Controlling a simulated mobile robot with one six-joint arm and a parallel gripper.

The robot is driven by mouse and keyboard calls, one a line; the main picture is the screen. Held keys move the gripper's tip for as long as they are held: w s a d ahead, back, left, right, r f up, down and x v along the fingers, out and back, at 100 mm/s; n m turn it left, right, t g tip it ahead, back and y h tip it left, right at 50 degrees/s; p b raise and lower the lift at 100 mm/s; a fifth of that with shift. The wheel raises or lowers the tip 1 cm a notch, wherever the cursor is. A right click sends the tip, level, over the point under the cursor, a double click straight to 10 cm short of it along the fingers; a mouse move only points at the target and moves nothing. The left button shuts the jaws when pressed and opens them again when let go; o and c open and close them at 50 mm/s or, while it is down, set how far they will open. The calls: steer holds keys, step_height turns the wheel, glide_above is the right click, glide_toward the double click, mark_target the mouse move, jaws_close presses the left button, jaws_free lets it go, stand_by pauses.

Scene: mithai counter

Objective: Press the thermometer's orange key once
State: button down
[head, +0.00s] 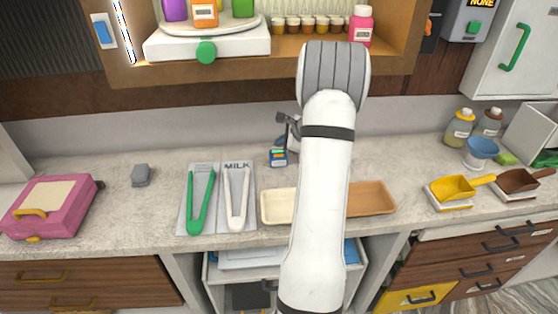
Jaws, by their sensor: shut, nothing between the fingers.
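A small blue device (278,158) with a green strip and a tiny orange patch stands on the counter near the wall, left of my arm. It looks like the thermometer, but its keys are too small to make out clearly. My gripper (283,145) is dark and shut with nothing in it. It reaches out from behind my white arm, at the upper edge of the blue device in the picture. I cannot tell whether it touches the device. My arm hides part of the gripper and the counter to the right.
Green tongs (201,205) and white tongs (237,205) lie left of the device. A cream tray (277,207) and a brown tray (371,198) flank my arm. A pink case (50,207) stands at left. A wooden shelf (255,78) overhangs the back.

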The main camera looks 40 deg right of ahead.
mark_target(275, 154)
steer(key=shift+f+b, duration=0.65)
steer(key=shift+f, duration=0.5)
steer(key=shift+f, duration=0.15)
stand_by(1.0)
steer(key=shift+f+b, duration=0.2)
steer(key=shift+b, duration=0.35)
steer(key=shift+f+b, duration=0.45)
steer(key=shift+b, duration=0.05)
stand_by(0.5)
steer(key=shift+r, duration=0.1)
steer(key=shift+r+p, duration=0.45)
steer(key=shift+r, duration=0.3)
steer(key=shift+r, duration=0.1)
steer(key=shift+r+p, duration=1.7)
steer(key=shift+r, duration=0.75)
